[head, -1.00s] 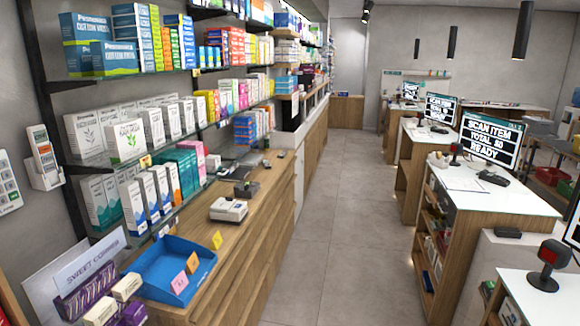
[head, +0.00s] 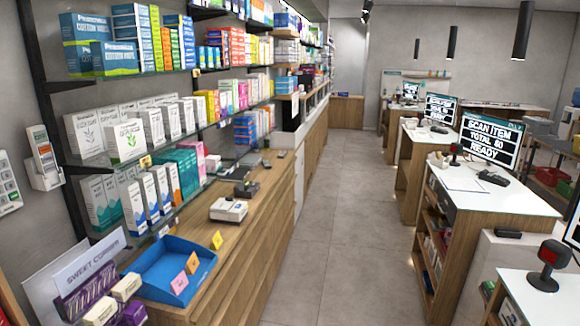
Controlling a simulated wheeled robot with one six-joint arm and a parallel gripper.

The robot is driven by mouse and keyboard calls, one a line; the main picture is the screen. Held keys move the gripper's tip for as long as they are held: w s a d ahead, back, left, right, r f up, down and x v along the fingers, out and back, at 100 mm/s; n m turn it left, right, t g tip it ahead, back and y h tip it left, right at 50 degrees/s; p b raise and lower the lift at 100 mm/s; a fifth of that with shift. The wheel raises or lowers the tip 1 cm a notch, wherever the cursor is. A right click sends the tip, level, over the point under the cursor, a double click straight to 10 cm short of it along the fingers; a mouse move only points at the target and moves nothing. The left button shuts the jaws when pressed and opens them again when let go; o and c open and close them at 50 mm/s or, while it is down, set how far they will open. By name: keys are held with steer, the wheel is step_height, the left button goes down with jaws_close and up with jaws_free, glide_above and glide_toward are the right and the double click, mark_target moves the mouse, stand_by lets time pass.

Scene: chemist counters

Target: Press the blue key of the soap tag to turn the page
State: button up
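Small tags sit along the shelf edges on the left, among them a yellow shelf tag (head: 145,161) under the white boxes and a white shelf tag (head: 222,123) farther along. They are too small to read, so I cannot tell which is the soap tag. No blue key can be made out on any of them. My gripper is not in view.
A wooden counter (head: 237,248) runs below the shelves, bearing a blue tray (head: 150,262), a white device (head: 228,210) and a sweets stand (head: 88,280). A keyed wall panel (head: 8,182) hangs at far left. Till desks (head: 500,196) stand right. The grey aisle (head: 340,230) is clear.

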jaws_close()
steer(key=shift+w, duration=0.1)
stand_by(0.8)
